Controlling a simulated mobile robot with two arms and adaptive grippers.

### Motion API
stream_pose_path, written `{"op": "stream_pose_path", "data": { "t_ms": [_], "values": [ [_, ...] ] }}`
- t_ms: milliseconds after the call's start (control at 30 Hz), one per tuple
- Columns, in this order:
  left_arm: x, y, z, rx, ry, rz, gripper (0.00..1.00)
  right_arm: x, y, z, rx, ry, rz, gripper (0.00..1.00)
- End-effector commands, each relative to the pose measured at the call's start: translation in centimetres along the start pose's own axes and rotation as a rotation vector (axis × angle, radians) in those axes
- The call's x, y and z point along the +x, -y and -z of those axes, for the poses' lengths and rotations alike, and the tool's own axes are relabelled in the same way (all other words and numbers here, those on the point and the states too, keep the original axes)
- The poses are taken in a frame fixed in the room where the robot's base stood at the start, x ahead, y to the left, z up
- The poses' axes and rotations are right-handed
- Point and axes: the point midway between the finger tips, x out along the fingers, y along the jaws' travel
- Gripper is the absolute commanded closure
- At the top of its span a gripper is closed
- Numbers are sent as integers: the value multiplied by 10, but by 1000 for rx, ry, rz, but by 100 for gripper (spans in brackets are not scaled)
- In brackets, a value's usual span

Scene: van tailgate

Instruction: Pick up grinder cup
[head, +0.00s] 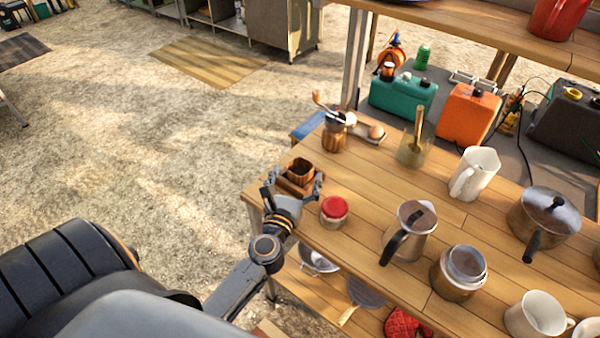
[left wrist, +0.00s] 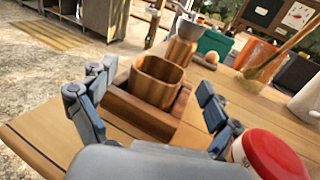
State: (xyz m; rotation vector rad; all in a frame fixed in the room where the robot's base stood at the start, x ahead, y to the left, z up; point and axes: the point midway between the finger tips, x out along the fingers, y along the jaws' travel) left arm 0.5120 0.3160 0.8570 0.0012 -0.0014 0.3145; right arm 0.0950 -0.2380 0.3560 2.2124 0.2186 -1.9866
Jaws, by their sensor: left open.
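The grinder cup, a small open wooden cup (head: 300,171), sits in a square wooden tray (head: 288,187) near the left corner of the wooden table. It also shows in the left wrist view (left wrist: 155,82), upright in the tray (left wrist: 140,115). My left gripper (head: 292,190) is open, with one finger on each side of the cup and tray. In the left wrist view the gripper (left wrist: 150,105) shows a gap between each finger and the cup. The hand grinder (head: 334,132) with its crank stands behind the cup. My right gripper is not in view.
A red-lidded jar (head: 334,211) stands close to the right of my left gripper. A metal pitcher (head: 408,232), a moka pot base (head: 458,272) and a white jug (head: 474,173) stand farther right. The table's left edge lies close to the tray, with open ground beyond.

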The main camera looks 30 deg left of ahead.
Motion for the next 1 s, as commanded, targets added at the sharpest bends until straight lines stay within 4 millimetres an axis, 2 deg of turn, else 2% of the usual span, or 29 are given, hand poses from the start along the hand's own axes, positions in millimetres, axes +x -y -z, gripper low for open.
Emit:
{"op": "stream_pose_path", "data": {
  "t_ms": [100,200,467,767,1000],
  "values": [
    [19,0,-2,0,1,0,11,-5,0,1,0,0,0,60],
    [28,0,-1,-1,1,0,11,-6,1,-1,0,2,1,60],
    [29,0,0,-1,0,0,11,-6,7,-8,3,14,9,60],
    [29,0,0,-1,0,0,72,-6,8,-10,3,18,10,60],
    [29,0,-1,-1,0,0,73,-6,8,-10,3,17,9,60]
  ]
}}
